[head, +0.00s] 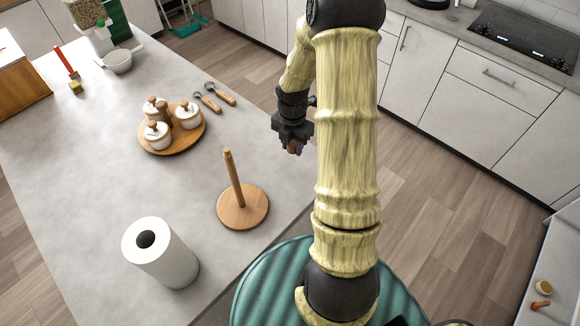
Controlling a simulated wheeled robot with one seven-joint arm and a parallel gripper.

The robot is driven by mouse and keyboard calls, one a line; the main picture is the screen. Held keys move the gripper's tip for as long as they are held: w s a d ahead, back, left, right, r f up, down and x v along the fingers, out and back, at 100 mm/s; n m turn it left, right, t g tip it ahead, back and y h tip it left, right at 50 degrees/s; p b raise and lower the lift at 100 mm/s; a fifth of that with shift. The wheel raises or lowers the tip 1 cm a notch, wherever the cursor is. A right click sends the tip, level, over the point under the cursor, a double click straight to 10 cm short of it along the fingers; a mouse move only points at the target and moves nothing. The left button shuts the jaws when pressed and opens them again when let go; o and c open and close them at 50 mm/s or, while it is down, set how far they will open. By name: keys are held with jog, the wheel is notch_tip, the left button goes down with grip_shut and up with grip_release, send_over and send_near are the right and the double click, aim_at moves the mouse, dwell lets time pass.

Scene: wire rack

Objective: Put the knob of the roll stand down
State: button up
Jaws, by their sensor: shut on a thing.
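The roll stand (243,206) stands upright on the grey counter, a round wooden base with a bare wooden post. My gripper (293,142) is right of and beyond the post, beside the counter's right edge and pointing down. It is shut on a small brown thing, the knob (294,149), of which only a little shows between the dark fingers. The paper roll (170,260) stands on the counter left of and nearer than the stand, apart from it.
A round wooden tray (181,146) with lidded white jars is on the counter (90,190), near two wooden-handled utensils (213,101). The counter between tray, stand and roll is clear. White cabinets (470,110) line the far side.

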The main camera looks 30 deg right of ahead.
jog(key=shift+s, duration=0.15)
jog(key=shift+f, duration=0.25)
jog(key=p, duration=0.1)
send_over(292, 171)
jog(key=shift+s+f, duration=0.1)
jog(key=shift+f, duration=2.55)
jog(key=shift+f+p, duration=0.65)
jog(key=shift+f, duration=1.45)
